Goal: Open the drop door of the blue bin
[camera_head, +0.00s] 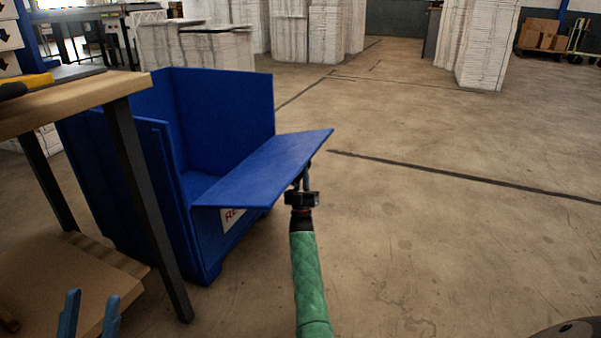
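The blue bin (222,115) stands on the floor left of centre, beyond the workbench. Its drop door (265,170) is swung outward and lies tilted near level, leaving the front opening clear. The door partly hides a white label with red letters on the bin front. My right gripper (306,177), on the green-sleeved arm, is at the door's outer right edge. Its fingers are partly hidden by the door, so I cannot tell whether they touch or grip it. My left gripper (91,298) is at the bottom left, its two blue fingertips apart with nothing between them.
A wooden-topped workbench (75,100) with dark legs and a lower shelf (65,285) stands at the left, overlapping the bin. Stacks of white sheets (195,45) stand behind. Boxes (540,34) sit far right. The floor (440,230) right of the bin is open.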

